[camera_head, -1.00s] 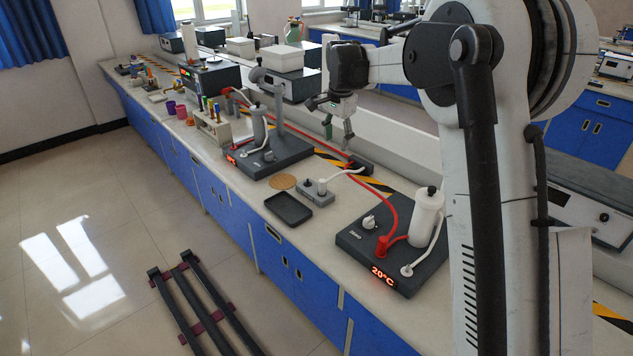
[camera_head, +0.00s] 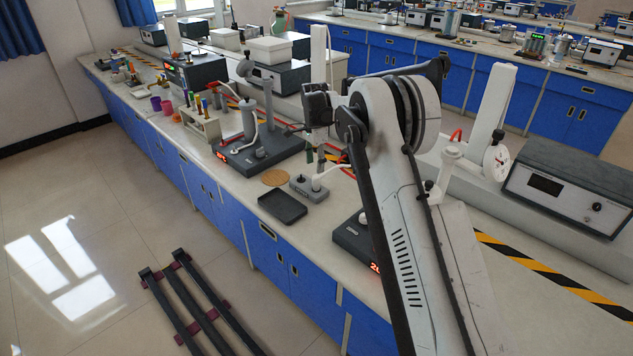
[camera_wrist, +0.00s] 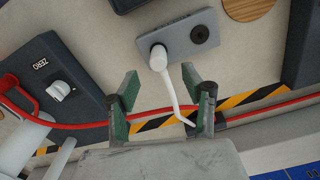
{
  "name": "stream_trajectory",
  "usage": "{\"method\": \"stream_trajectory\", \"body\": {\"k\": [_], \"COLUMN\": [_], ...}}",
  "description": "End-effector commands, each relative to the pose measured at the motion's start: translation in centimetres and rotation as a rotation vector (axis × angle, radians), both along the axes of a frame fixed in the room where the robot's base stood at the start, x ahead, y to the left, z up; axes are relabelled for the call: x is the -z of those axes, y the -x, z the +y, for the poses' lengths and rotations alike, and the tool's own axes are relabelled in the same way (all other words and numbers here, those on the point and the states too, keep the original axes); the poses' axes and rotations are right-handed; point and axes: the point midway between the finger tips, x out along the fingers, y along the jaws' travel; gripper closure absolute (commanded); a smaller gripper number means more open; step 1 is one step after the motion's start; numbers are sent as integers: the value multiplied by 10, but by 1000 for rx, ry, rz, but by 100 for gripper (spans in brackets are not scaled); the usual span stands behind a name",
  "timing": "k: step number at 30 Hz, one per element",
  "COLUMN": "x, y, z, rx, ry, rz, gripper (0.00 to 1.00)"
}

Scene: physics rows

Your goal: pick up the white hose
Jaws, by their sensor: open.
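The white hose (camera_wrist: 173,92) runs from a white plug on a small grey two-port block (camera_wrist: 203,33) in the wrist view. It passes between my fingers in the picture, its lower end near the right finger; I cannot tell whether they touch. My gripper (camera_wrist: 160,80) is open, with one green-padded finger on each side of the hose. In the head view my gripper (camera_head: 314,153) hangs above the grey block (camera_head: 307,189), where the white hose (camera_head: 327,174) rises to the right, partly hidden by my arm.
A dark heater unit (camera_wrist: 58,85) stands at left in the wrist view. A black tray (camera_head: 282,207) and a round cork mat (camera_head: 275,177) lie near the block. Another dark stirrer station (camera_head: 250,155) stands behind.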

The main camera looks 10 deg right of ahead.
Motion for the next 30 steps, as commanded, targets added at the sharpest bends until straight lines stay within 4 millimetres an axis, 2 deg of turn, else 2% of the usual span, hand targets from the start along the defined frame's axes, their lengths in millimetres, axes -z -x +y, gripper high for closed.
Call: {"method": "stream_trajectory", "body": {"k": [4,14,23,30], "x": [21,39,78,82], "y": [0,1,3,3], "z": [0,-1,-2,-2], "rx": [0,-1,-1,-1], "ry": [0,0,0,0], "rz": [0,0,0,0], "gripper": [56,56,56,56]}}
